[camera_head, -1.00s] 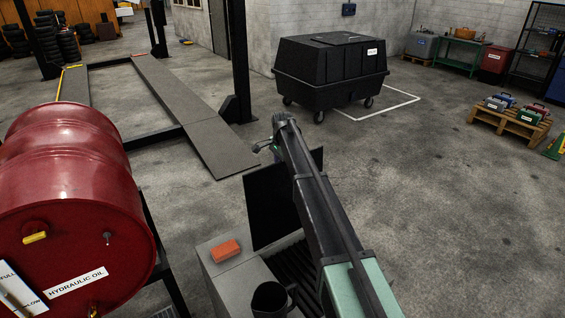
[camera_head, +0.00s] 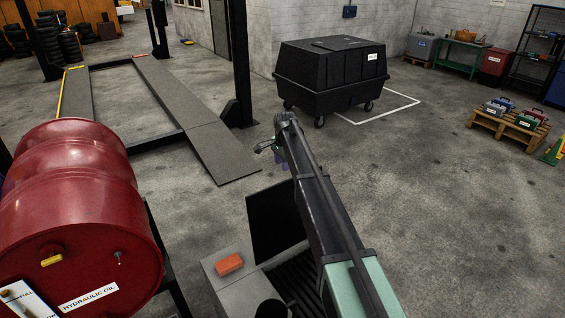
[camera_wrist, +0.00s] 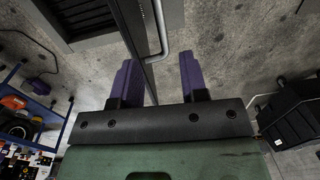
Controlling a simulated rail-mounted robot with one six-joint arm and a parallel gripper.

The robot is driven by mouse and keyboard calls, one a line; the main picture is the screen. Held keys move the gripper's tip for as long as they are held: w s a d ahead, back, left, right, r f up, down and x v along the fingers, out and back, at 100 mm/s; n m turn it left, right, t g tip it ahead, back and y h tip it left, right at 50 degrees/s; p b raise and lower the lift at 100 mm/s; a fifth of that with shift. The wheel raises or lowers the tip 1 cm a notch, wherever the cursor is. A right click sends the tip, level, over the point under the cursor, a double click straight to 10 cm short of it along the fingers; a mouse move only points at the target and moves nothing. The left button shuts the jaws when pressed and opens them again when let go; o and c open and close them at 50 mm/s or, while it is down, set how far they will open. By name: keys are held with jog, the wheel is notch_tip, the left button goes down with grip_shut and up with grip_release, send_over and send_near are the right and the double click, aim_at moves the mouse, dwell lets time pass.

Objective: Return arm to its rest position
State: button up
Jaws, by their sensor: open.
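My arm reaches forward over the floor in the head view, its green and black links running up from the bottom. My gripper (camera_wrist: 159,75) shows in the wrist view as two purple fingers, wide apart with nothing held between them. A grey pipe and a dark edge pass behind the fingers in the wrist view.
A red hydraulic oil drum (camera_head: 75,215) lies on a stand at left. An orange block (camera_head: 230,264) sits on a grey surface near my arm. A black wheeled bin (camera_head: 330,75) and a pallet (camera_head: 508,125) with several cases stand beyond. The open floor at right is clear.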

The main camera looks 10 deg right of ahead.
jog(key=shift+s+r, duration=0.1)
jog(key=shift+r, duration=0.35)
